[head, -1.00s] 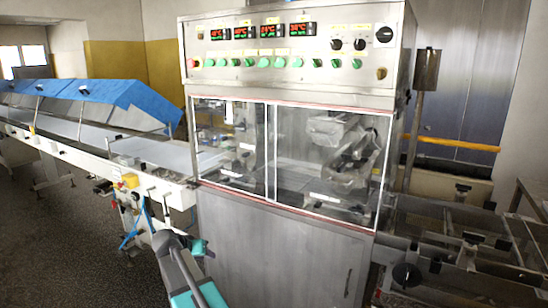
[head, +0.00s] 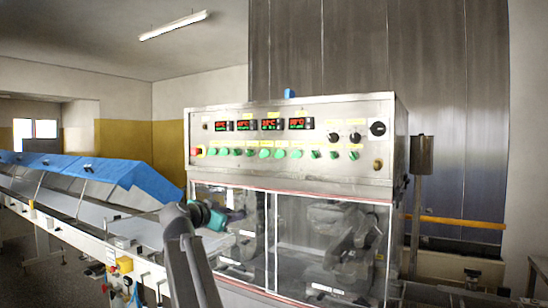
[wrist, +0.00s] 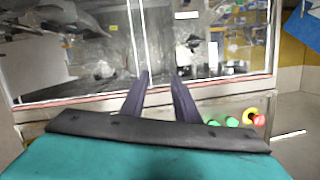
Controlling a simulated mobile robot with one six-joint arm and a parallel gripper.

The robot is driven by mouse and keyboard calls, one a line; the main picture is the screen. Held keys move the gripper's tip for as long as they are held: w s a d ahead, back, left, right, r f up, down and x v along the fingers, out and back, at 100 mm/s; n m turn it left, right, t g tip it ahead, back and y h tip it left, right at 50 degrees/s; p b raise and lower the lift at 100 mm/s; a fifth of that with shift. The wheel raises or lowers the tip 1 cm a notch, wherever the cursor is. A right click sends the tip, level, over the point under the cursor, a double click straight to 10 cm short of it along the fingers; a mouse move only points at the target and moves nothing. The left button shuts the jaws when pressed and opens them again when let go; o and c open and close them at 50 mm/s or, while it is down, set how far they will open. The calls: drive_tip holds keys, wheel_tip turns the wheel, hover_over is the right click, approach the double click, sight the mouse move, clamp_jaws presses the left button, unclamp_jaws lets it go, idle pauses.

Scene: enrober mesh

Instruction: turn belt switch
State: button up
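The control panel (head: 290,150) of the steel machine carries a row of green switches (head: 265,153) and black knobs (head: 377,128) at its upper right. I cannot read the labels, so I cannot tell which one is the belt switch. My gripper (wrist: 161,74) shows two dark fingers with a gap between them, open and empty, over the glass front. In the wrist view the picture is upside down, and green switches (wrist: 232,122) show at lower right, partly behind the gripper body. In the head view my teal gripper body is at the left window, below the panel; its fingers are unclear.
A red stop button on yellow (head: 198,151) is at the panel's left end. Glass windows (head: 325,240) lie below the panel. A conveyor with blue covers (head: 95,185) runs off to the left. A metal cylinder on a post (head: 421,155) stands to the right.

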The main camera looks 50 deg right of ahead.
sight(278, 154)
drive_tip(key=s+d+r+m+h, duration=0.1)
drive_tip(key=s+r, duration=0.3)
drive_tip(key=r, duration=0.5)
drive_tip(key=s+d+r+m+h, duration=0.1)
drive_tip(key=s+r+m+h, duration=0.1)
drive_tip(key=r, duration=0.7)
drive_tip(key=s+m, duration=0.1)
drive_tip(key=s, duration=0.1)
drive_tip(key=shift+s+r+g+p, duration=0.3)
drive_tip(key=shift+s+r+g, duration=0.05)
drive_tip(key=shift+r+g, duration=0.05)
drive_tip(key=p+x, duration=0.4)
drive_tip(key=x, duration=0.9)
drive_tip(key=shift+d, duration=0.4)
